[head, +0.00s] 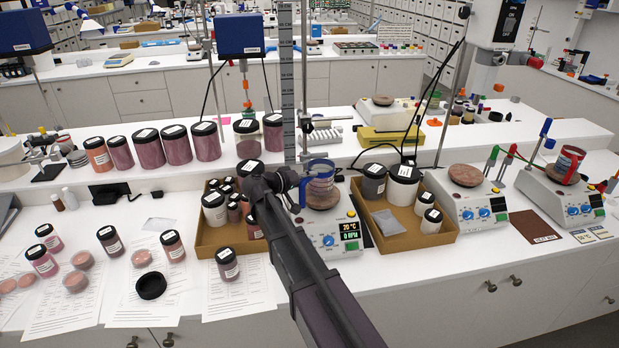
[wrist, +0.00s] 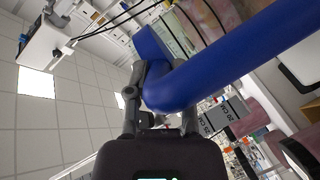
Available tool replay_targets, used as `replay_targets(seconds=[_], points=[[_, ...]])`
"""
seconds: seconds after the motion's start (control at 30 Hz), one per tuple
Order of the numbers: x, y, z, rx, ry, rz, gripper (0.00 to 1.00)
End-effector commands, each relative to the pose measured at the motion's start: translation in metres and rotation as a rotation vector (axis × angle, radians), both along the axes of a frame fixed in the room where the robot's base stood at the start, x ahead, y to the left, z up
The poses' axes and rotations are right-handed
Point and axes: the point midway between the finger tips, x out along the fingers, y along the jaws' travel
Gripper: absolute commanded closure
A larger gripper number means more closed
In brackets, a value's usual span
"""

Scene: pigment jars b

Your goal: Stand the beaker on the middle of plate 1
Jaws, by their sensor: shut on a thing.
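A beaker (head: 319,184) with a blue collar and handle and reddish contents is upright over the round reddish top of the left hotplate (head: 330,236). I cannot tell whether it touches that top. My gripper (head: 301,190) is at the beaker's left side, shut on its blue handle. In the wrist view the thick blue handle (wrist: 235,55) passes between the fingers of my gripper (wrist: 160,98). A middle hotplate (head: 470,207) has a bare reddish top. I cannot read which is plate 1.
A cardboard tray of jars (head: 227,242) stands left of the left hotplate, and another (head: 420,240) stands right of it. A tall ruled stand (head: 287,90) rises behind my gripper. Jars and papers cover the left bench. A brown mat (head: 533,227) lies between the other hotplates.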

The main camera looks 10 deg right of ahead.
Motion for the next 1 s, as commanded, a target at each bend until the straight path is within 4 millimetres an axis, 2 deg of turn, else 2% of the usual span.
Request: replay_targets(seconds=[1.0], points=[[0.0001, -0.0002, -0.0090, -0.002, -0.001, 0.000, 1.00]])
